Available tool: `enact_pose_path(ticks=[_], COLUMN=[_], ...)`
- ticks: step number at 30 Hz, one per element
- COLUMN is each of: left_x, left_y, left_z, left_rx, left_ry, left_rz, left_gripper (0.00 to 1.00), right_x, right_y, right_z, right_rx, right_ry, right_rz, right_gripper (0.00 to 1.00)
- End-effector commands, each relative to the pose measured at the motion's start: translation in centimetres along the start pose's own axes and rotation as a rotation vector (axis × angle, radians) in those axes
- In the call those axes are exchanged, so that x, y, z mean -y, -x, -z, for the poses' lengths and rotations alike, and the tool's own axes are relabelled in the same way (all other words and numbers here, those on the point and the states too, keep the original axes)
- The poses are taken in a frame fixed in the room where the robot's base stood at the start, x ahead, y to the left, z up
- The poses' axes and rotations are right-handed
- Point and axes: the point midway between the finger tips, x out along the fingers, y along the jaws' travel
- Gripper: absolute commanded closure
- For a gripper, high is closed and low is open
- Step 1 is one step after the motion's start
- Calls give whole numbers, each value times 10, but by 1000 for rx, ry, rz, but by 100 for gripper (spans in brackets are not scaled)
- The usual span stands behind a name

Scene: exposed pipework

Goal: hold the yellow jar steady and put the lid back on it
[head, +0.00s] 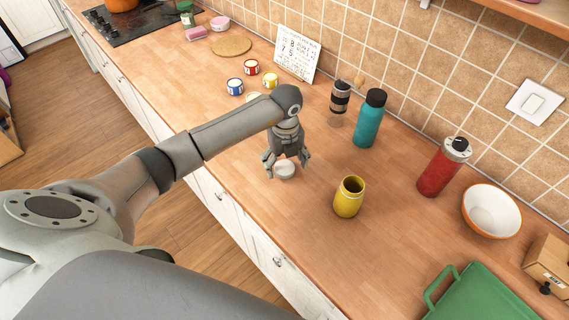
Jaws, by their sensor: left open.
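The yellow jar (346,201) stands upright on the wooden counter with its top open and its dark inside showing. A small round white-grey piece (285,170), which looks like the lid, sits on the counter to the left of the jar. My left gripper (286,170) points down over this piece, with its open fingers on either side of it. I cannot tell whether the fingers touch it. My right gripper is not in view.
A teal bottle (370,118) and a glass shaker (339,103) stand behind the gripper. A red bottle (444,166), a white bowl (491,211) and a green tray (480,296) are to the right. Small tins (252,67) stand farther back. The counter around the jar is clear.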

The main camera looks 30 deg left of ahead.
Motion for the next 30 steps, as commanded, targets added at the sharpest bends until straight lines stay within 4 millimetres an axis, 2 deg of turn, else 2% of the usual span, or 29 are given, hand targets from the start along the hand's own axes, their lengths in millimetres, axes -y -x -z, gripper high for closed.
enact_pose_path(ticks=[5, 15, 24, 30], left_x=[-1, 0, 0, 0], left_y=[-16, -17, -17, -16], left_z=[0, 0, 0, 0], left_rx=[0, 1, 1, 1], left_ry=[0, -1, -1, -1], left_rz=[-1, 0, 0, 0], left_gripper=[22, 22, 60, 60], right_x=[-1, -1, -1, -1], right_y=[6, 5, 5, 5], right_z=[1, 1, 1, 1], right_rx=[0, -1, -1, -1], right_ry=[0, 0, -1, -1], right_rz=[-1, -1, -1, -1], right_gripper=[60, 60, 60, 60])
